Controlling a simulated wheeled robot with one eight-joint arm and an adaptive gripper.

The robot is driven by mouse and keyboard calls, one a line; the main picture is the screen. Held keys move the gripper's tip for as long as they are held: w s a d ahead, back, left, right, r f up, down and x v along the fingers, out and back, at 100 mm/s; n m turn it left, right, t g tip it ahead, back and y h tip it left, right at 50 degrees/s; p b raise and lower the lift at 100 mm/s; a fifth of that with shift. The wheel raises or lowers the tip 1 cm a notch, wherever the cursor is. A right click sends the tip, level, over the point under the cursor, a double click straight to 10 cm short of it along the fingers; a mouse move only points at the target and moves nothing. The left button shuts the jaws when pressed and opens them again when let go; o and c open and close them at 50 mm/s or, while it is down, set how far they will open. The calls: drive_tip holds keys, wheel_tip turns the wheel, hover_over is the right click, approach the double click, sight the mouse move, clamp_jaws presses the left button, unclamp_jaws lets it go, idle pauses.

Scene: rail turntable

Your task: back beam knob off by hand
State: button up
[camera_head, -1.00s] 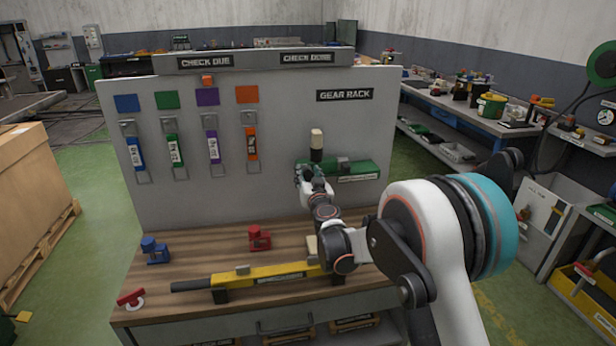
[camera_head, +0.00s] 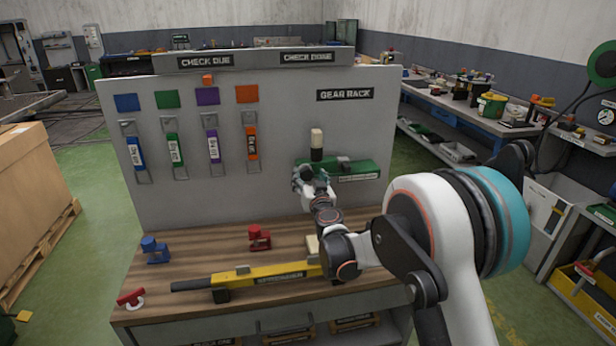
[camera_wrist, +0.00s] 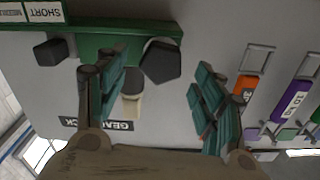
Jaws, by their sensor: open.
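A green beam (camera_head: 365,166) is mounted on the grey upright board, below the GEAR RACK sign. In the wrist view the green beam (camera_wrist: 150,26) appears upside down along the top. A black many-sided knob (camera_wrist: 160,62) sits at the beam, between my finger lines and slightly beyond the tips. In the head view my gripper hides the knob. My gripper (camera_head: 308,182) is in front of the beam's left end; its teal fingers (camera_wrist: 158,85) are spread with a gap between them. Whether they touch the knob, I cannot tell.
A post with a cream top (camera_head: 317,138) stands above the beam; a black block (camera_wrist: 50,52) is beside it. Coloured tags hang on the board's left. On the bench are a yellow beam (camera_head: 275,275), a red clamp (camera_head: 259,238), a blue clamp (camera_head: 154,250) and a red knob (camera_head: 130,297).

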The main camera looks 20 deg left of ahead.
drive_tip(key=v, duration=1)
